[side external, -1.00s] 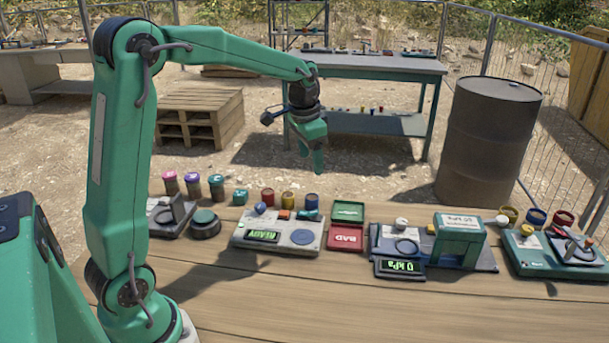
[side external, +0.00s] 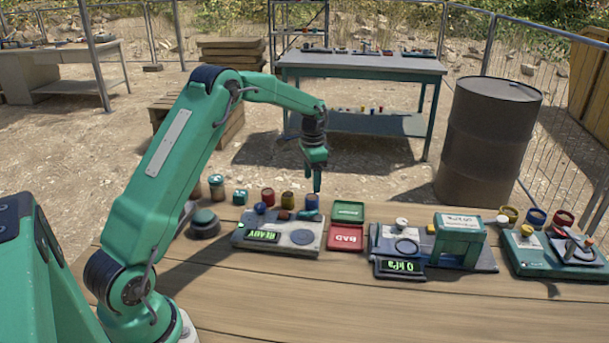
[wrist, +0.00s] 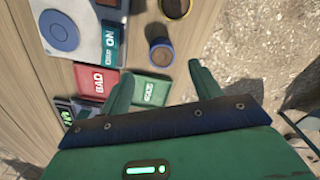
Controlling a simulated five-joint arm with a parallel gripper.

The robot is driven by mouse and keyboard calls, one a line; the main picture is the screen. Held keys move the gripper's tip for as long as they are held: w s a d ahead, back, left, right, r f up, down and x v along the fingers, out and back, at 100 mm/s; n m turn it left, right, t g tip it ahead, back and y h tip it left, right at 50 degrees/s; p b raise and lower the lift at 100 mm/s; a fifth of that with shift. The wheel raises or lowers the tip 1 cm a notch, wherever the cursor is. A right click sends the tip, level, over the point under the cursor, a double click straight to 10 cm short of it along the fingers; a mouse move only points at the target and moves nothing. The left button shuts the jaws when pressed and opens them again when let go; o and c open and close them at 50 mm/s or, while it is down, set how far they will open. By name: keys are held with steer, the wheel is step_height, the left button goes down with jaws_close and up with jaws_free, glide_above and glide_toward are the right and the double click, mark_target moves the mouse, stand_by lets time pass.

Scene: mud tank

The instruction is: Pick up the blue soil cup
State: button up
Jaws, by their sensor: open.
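The blue soil cup (side external: 312,201) stands upright at the back of the table, at the right end of a short row of cups. In the wrist view the blue-rimmed cup (wrist: 161,53) shows dark soil inside. My gripper (side external: 317,189) points down just above the cup in the side view. In the wrist view my gripper (wrist: 160,76) has its fingers apart. The cup lies ahead of the gap between the fingertips, with nothing held.
A yellow cup (side external: 288,200) and a red cup (side external: 267,197) stand left of it. The READY device (side external: 263,237) is in front. Green (side external: 348,211) and red BAD (side external: 345,238) trays lie to the right. Bare table (side external: 330,300) is nearer the front.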

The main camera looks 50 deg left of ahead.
mark_target(312, 198)
steer(key=shift+w+a+f, duration=0.1)
steer(key=shift+a+f, duration=0.05)
steer(key=shift+f, duration=3.75)
steer(key=c, duration=1.1)
steer(key=shift+r, duration=0.15)
steer(key=shift+r, duration=0.55)
steer(key=r, duration=0.3)
steer(key=shift+d+r, duration=0.15)
steer(key=shift+d, duration=0.2)
steer(key=s+d+r, duration=0.2)
steer(key=d+r, duration=0.4)
steer(key=d, duration=0.5)
steer(key=shift+r, duration=0.2)
steer(key=shift+a, duration=0.1)
